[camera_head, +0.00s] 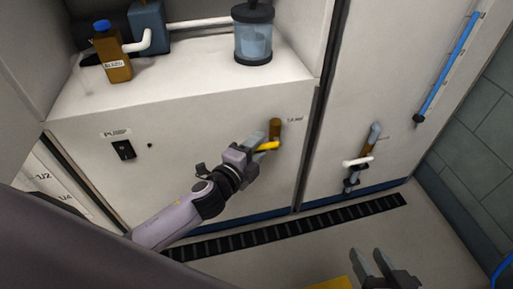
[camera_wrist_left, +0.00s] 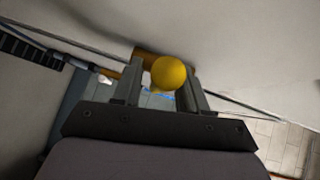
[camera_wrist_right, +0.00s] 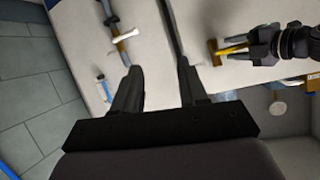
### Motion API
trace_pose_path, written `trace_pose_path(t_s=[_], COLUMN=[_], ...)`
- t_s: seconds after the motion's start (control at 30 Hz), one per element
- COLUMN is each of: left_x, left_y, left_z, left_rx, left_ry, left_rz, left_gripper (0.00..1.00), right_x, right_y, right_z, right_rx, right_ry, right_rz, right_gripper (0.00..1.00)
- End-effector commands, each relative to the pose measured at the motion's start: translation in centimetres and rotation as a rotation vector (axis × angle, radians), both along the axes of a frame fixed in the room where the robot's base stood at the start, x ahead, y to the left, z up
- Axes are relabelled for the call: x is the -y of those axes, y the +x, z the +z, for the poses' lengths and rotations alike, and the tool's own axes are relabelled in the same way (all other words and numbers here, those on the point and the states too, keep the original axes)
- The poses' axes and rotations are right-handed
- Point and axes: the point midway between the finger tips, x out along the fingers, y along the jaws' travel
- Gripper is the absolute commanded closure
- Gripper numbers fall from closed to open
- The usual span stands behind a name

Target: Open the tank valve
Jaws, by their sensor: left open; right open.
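The tank valve is probably the brown fitting (camera_head: 275,128) with a yellow lever (camera_head: 266,146) on the white cabinet front; the small label beside it is too small to read. My left gripper (camera_head: 259,142) is open at the lever. In the left wrist view the lever's rounded yellow end (camera_wrist_left: 169,73) shows between the open fingers, with the brown body (camera_wrist_left: 147,53) behind. Whether the fingers touch the lever I cannot tell. The right wrist view also shows the yellow lever (camera_wrist_right: 234,49) at the left gripper. My right gripper (camera_head: 367,260) is open and empty, low and apart from the cabinet.
A pipe with a white handle (camera_head: 357,161) stands on the right panel. A pump switch (camera_head: 124,150) is on the cabinet at left. A brown bottle (camera_head: 115,68) and a clear canister (camera_head: 253,42) stand on the shelf above. A dark floor grate (camera_head: 300,226) runs along the cabinet base.

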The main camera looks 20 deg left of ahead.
Motion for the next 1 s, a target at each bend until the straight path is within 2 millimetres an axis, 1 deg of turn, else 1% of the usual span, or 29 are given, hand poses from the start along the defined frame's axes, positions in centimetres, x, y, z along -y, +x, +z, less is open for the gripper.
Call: trace_pose_path(t_s=[0.17, 0.2, 0.27, 0.3, 0.33, 0.57, 0.7, 0.9, 1.0], left_x=[0.0, 0.0, 0.0, 0.0, 0.0, 0.0, 0.0, 0.1, 0.1], left_y=[0.0, 0.0, 0.0, 0.0, 0.0, 0.0, 0.0, 0.0, 0.0], left_z=[0.0, 0.0, 0.0, 0.0, 0.0, 0.1, 0.4, 1.1, 1.5], left_rx=[-0.001, -0.001, 0.0, 0.0, 0.0, -0.002, -0.01, -0.042, -0.065], left_ry=[-0.001, -0.001, -0.001, -0.001, -0.001, 0.0, 0.012, 0.057, 0.092], left_rz=[0.0, 0.0, 0.0, 0.0, 0.0, 0.0, 0.0, -0.001, 0.0], left_gripper=[0.58, 0.61, 0.8, 0.93, 1.0, 1.0, 1.0, 1.0, 1.0], right_x=[0.0, 0.0, 0.0, 0.0, 0.0, 0.1, 0.5, 2.3, 3.2], right_y=[0.1, 0.1, 0.1, 0.1, 0.1, 0.1, 0.3, -0.7, -1.0], right_z=[0.1, 0.1, 0.1, 0.1, 0.1, 0.3, 1.0, 1.5, 1.2], right_rx=[0.003, 0.003, 0.003, 0.003, 0.004, 0.006, 0.015, 0.004, -0.032], right_ry=[0.0, 0.0, 0.0, 0.0, -0.001, -0.005, -0.028, -0.132, -0.142], right_rz=[0.0, 0.0, 0.0, -0.001, 0.0, -0.002, -0.009, -0.033, -0.052], right_gripper=[0.57, 0.57, 0.57, 0.57, 0.57, 0.57, 0.57, 0.57, 0.57])
